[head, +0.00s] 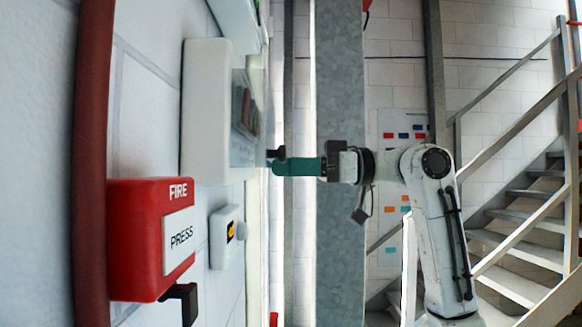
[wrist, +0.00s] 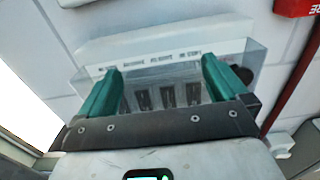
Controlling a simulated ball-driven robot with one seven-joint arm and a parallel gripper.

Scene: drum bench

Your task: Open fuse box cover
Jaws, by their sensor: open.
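The fuse box (head: 205,110) is a white box on the wall at the left of the head view. Its clear cover (head: 243,148) stands out from its front and appears shut. In the wrist view the fuse box (wrist: 165,30) fills the upper middle, with a row of dark switches behind the clear cover (wrist: 245,58). My gripper (head: 276,167) is at the cover's lower front, beside a small black part (head: 275,153). In the wrist view its green fingers (wrist: 162,70) are open and spread over the cover's two sides. I cannot tell whether they touch it.
A red fire call box (head: 145,240) and a small white box with a yellow mark (head: 226,237) are on the wall below. A red pipe (head: 92,150) runs down the left. A grey steel post (head: 341,240) stands behind my gripper; stairs (head: 520,230) are at right.

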